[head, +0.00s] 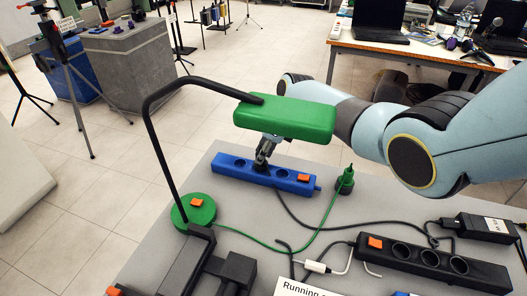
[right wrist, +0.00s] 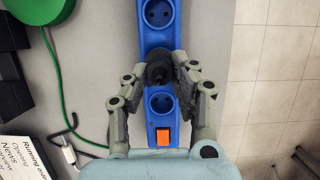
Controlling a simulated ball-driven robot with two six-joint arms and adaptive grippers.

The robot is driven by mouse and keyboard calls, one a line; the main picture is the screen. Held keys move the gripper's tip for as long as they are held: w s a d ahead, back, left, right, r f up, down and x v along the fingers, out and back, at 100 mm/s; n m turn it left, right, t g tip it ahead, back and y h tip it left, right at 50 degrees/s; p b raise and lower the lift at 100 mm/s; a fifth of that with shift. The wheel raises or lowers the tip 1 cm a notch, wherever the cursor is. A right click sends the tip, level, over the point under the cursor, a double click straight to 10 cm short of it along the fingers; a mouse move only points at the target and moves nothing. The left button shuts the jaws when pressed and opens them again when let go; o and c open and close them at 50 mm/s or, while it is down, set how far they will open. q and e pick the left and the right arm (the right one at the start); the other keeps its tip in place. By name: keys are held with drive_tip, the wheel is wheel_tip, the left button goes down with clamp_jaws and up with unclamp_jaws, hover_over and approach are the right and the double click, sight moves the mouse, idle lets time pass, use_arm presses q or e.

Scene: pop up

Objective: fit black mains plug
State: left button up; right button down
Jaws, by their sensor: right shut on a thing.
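The blue power strip (head: 228,166) lies on the grey table top and has an orange switch (head: 303,177) at its right end. In the right wrist view the strip (right wrist: 162,43) runs top to bottom, with one open socket above the plug and one below. My right gripper (right wrist: 158,75) is shut on the black plug (right wrist: 156,71), which is over the strip's middle socket. I cannot tell how deep the plug sits. In the head view the gripper (head: 262,160) reaches down to the strip and mostly hides the plug. My left gripper is not in view.
A green lamp head (head: 285,118) hangs in front of my right wrist, on a black arm from a green base (head: 193,210). A green plug (head: 346,177) stands right of the strip. A black power strip (head: 430,262), cables and a white sign (head: 305,290) lie nearer.

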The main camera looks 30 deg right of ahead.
drive_tip(key=shift+f+b, duration=0.45)
drive_tip(key=shift+f, duration=0.25)
drive_tip(key=shift+f, duration=0.2)
drive_tip(key=c, duration=1)
unclamp_jaws()
drive_tip(key=v, duration=1.2)
